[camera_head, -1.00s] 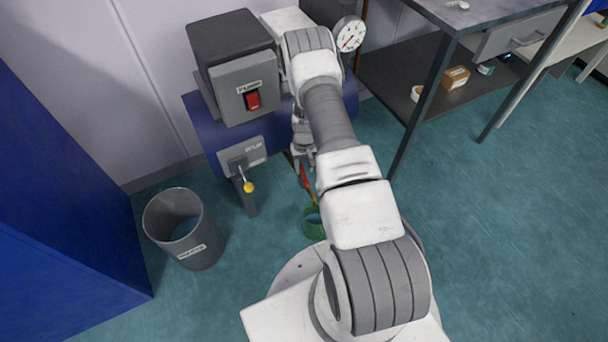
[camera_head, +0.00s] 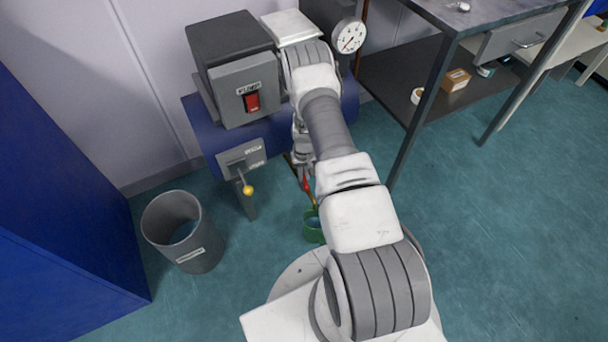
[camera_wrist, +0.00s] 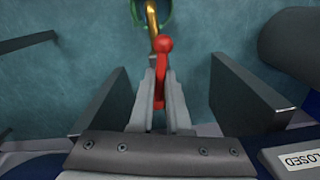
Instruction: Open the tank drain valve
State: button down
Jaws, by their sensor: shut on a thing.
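The drain valve's red lever (camera_wrist: 162,60) with a round end stands in the middle of the wrist view. My gripper (camera_wrist: 160,105) is shut on it, one finger on each side. A brass pipe (camera_wrist: 152,22) shows just beyond the lever. In the head view the red lever (camera_head: 306,184) shows below my gripper (camera_head: 303,168), beside the blue tank (camera_head: 203,118); my arm hides much of the tank and valve.
A green container (camera_head: 313,230) stands on the floor below the valve; its rim also shows in the wrist view (camera_wrist: 166,18). A yellow-knobbed lever (camera_head: 248,189) is left of my gripper. A grey bin (camera_head: 203,255) stands further left. A workbench (camera_head: 415,115) is at right.

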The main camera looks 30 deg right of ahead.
aim_at(304, 177)
jog(key=shift+f+n+b, duration=0.1)
jog(key=shift+n+b, duration=0.45)
jog(key=shift+n, duration=1.05)
jog(key=c, duration=0.9)
grip_release()
jog(key=shift+r, duration=0.2)
notch_tip(304, 177, up, 17)
jog(key=p, duration=0.5)
jog(key=shift+r, duration=0.15)
